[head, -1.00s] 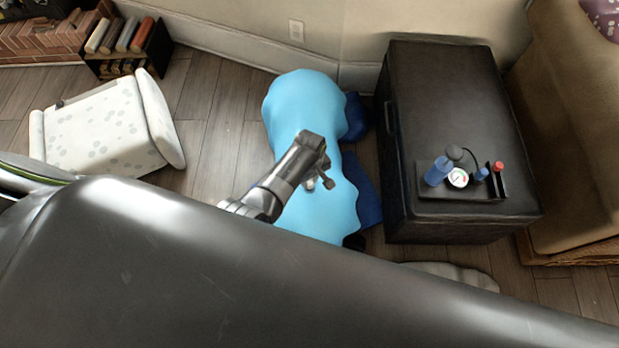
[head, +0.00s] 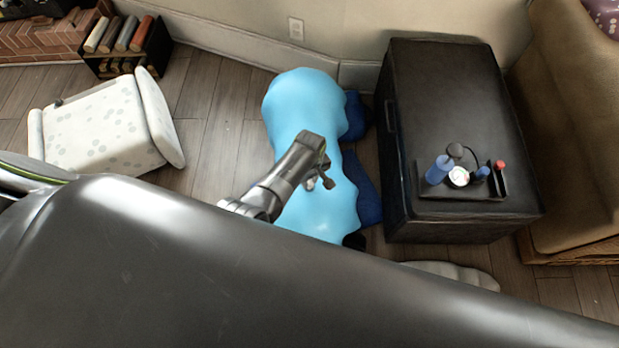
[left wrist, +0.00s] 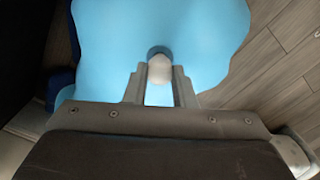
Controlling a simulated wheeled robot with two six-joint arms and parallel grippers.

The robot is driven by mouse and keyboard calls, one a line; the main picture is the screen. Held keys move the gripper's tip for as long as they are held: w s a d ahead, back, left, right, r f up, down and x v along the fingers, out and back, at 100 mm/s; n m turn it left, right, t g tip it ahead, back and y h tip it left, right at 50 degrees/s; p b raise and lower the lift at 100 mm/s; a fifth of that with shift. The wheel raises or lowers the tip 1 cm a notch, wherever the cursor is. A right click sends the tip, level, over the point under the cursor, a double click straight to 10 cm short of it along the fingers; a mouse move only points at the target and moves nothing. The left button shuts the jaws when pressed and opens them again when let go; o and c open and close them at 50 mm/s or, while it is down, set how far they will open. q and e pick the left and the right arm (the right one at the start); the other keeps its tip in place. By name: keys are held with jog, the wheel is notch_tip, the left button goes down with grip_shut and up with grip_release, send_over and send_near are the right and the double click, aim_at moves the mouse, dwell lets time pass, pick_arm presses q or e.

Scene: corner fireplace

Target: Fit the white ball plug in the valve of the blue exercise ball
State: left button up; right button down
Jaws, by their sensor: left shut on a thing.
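The blue exercise ball (head: 305,105) lies slumped and wavy on the floor in the middle of the head view, and fills much of the left wrist view (left wrist: 110,35). My left gripper (head: 319,181) is over the ball. In the left wrist view its fingers (left wrist: 158,78) are shut on the white ball plug (left wrist: 159,70). A dark round spot, which looks like the valve (left wrist: 158,51), shows just beyond the plug and is partly covered by it. I cannot tell whether the plug touches the valve. My right gripper is not in view.
A dark chest (head: 440,100) stands right of the ball, bearing a tray (head: 455,192) with a gauge, a blue cylinder and small items. A pale spotted chair or stool (head: 100,130) is at left. Bare wood floor lies between it and the ball.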

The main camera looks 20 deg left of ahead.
pick_arm(q)
jog(key=shift+f+b, duration=0.7)
jog(key=shift+f, duration=0.3)
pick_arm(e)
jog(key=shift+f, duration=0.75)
pick_arm(q)
jog(key=o, duration=1)
jog(key=shift+c, duration=0.2)
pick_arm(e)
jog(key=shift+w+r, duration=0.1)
pick_arm(q)
notch_tip(320, 180, up, 18)
jog(key=p, duration=0.6)
jog(key=shift+f, duration=0.25)
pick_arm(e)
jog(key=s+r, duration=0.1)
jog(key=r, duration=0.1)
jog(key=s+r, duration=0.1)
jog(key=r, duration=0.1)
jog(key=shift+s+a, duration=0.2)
